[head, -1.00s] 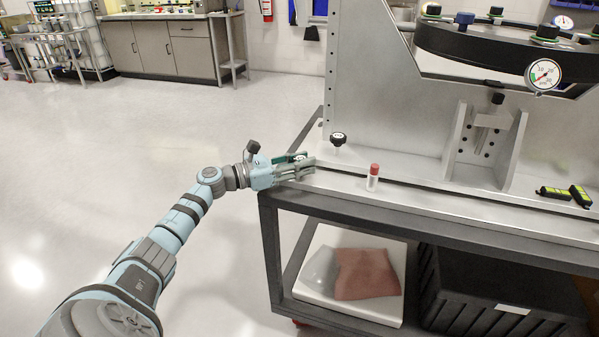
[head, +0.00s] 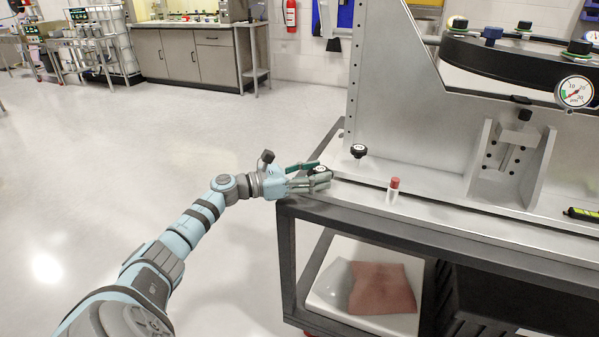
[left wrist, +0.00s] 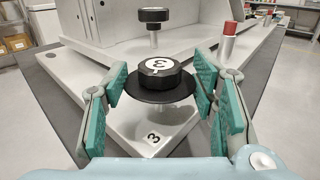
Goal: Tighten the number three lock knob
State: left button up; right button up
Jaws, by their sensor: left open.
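The number three lock knob (left wrist: 158,74) is black with a white cap marked 3. In the left wrist view it stands on a wide black disc, with a stud showing below it above the pale plate. A label 3 (left wrist: 152,138) is on the plate in front. My left gripper (left wrist: 157,98) is open, with its teal-padded fingers on either side of the knob and visible gaps to it. In the head view my left gripper (head: 312,176) is at the fixture's left front corner, around the knob (head: 321,171), which it partly hides. My right gripper is not in view.
A second black knob (head: 358,151) stands on a stud behind. A red-capped small bottle (head: 393,190) stands to the right on the metal base (head: 440,212). An upright grey plate and bracket (head: 508,158) rise beyond. Open floor lies left.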

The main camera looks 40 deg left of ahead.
pick_arm(q)
jog(key=v, duration=1)
jog(key=shift+s+a, duration=0.15)
jog(key=shift+s, duration=0.15)
